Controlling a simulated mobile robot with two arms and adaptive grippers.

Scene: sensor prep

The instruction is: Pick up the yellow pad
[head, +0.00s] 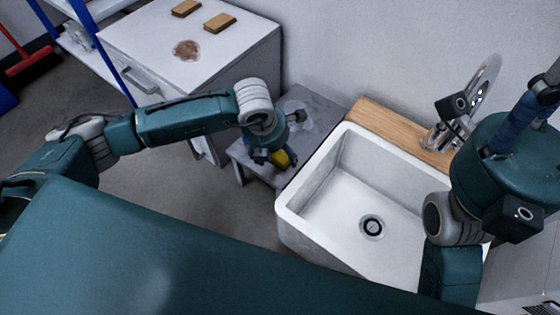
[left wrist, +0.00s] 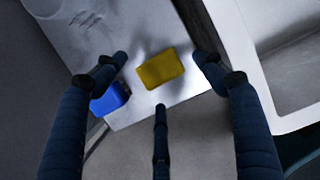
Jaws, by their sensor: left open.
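The yellow pad (left wrist: 161,68) lies flat on a small grey table (left wrist: 185,20) in the left wrist view. In the head view only part of the yellow pad (head: 280,158) shows, beside my left gripper (head: 272,154). In the left wrist view my left gripper (left wrist: 163,75) is open, its dark blue fingers spread around the pad's outline. One finger is left of the pad, one right and one below. No finger is seen gripping it. My right gripper (head: 532,105) is at the right edge of the head view, partly cut off.
A blue block (left wrist: 110,98) lies at the table's edge, left of the pad. A white sink (head: 345,190) stands close on the right. A wooden board (head: 390,130) and a tap (head: 445,130) are behind it. A white cabinet (head: 240,65) carries two tan pads.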

